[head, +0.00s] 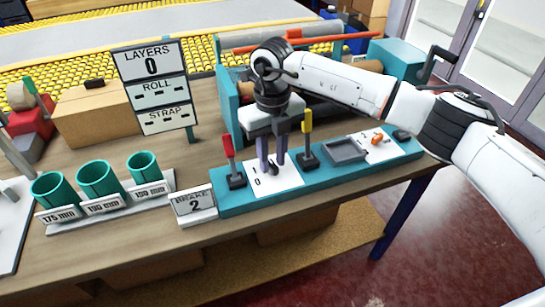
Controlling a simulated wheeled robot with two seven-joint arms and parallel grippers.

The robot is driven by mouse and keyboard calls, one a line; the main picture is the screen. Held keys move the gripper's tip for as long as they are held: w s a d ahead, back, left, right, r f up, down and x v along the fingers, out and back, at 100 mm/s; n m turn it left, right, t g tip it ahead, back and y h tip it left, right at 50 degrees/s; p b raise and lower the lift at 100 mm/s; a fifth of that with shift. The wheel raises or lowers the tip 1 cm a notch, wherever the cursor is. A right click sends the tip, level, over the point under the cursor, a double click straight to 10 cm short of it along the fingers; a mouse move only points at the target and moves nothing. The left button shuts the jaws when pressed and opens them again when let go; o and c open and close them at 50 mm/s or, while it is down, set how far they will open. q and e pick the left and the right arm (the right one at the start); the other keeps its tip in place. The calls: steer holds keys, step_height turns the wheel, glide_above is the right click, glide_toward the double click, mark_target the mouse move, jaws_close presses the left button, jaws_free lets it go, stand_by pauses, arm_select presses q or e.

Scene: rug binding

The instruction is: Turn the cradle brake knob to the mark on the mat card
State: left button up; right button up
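My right gripper (272,168) points down over a white dial plate (262,187) on the teal control panel. Its two dark fingers are apart, on either side of a small dark knob that they mostly hide. I cannot tell whether they press on it. The visible plate marks look like 1 and 0; the rest is covered. A card (194,203) in front of the panel reads BRAKE 2. My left gripper is not in view.
A red-handled lever (229,148) and a yellow-handled lever (307,125) flank the dial closely. A grey tray (344,151) lies to the right. The teal roller frame (228,95) is behind.

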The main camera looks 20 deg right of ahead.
mark_target(273, 164)
steer(key=shift+o, duration=0.3)
step_height(273, 164, up, 10)
steer(key=shift+r+b, duration=0.15)
steer(key=shift+b, duration=0.3)
steer(key=shift+s, duration=0.1)
